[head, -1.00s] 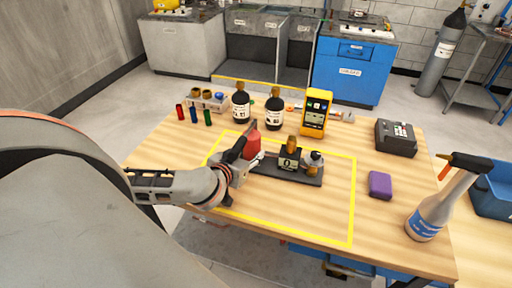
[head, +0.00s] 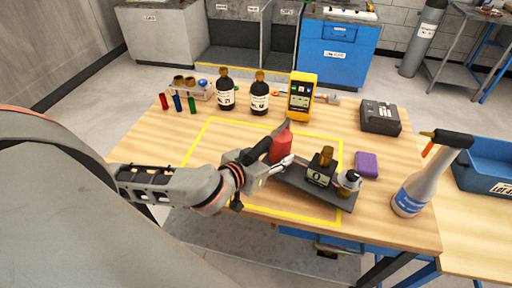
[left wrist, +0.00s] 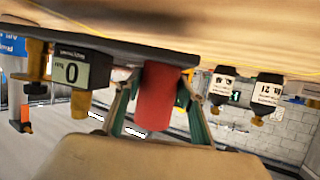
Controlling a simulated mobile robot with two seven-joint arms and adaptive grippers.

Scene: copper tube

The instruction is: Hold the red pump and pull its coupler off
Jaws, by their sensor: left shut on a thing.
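The red pump (head: 281,150) is an upright red cylinder at the left end of a dark base plate (head: 330,196). My left gripper (head: 284,146) is shut on it, one finger on each side; the left wrist view also shows the red pump (left wrist: 157,98) between the fingers. The plate also carries a black block (head: 319,173) with a "0" display and brass top. A dark and brass fitting with a pale part (head: 348,182) is at its right end; I cannot tell for sure which piece is the coupler. My right gripper is not in view.
A purple block (head: 367,164), a dark case (head: 380,117) and a spray bottle (head: 420,185) are to the right. The yellow-outlined table area left of the plate is clear.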

